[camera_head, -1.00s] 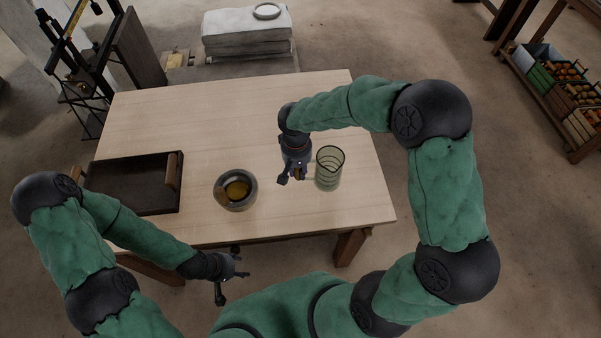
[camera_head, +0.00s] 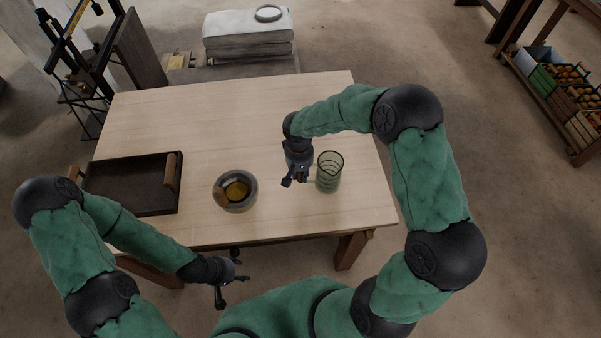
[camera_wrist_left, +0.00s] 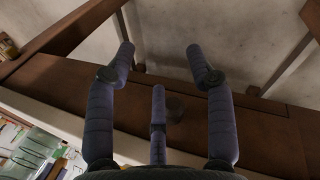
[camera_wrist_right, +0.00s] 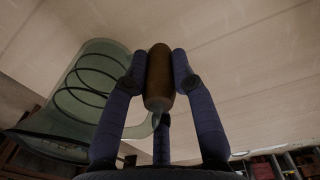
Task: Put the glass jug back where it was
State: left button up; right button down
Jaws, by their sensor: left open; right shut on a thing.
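The glass jug (camera_head: 330,173), clear greenish with dark rings, is upright at the right of the table, near its front right corner. It also shows in the right wrist view (camera_wrist_right: 85,90), beside the fingers. My right gripper (camera_head: 296,178) is left of the jug. Its fingers (camera_wrist_right: 160,75) are shut on a brown cylindrical grip (camera_wrist_right: 159,88), which appears to be the jug's handle. I cannot tell whether the jug's base touches the table. My left gripper (camera_head: 232,281) is open and empty, in front of the table's front edge; its spread fingers (camera_wrist_left: 158,65) show in the left wrist view.
A grey bowl (camera_head: 219,203) with amber contents and a brown piece stands left of the right gripper. A dark tray (camera_head: 130,187) with wooden handles lies at the table's left. The table's (camera_head: 215,115) back and middle are clear.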

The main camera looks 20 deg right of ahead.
jog(key=shift+f, duration=0.15)
jog(key=c, duration=1)
grip_release()
jog(key=shift+r, duration=0.2)
jog(key=r+p, duration=0.1)
jog(key=r, duration=0.7)
jog(key=r+p, duration=0.1)
jog(key=r, duration=0.3)
jog(key=shift+a+p, duration=0.25)
jog(key=shift+p, duration=0.1)
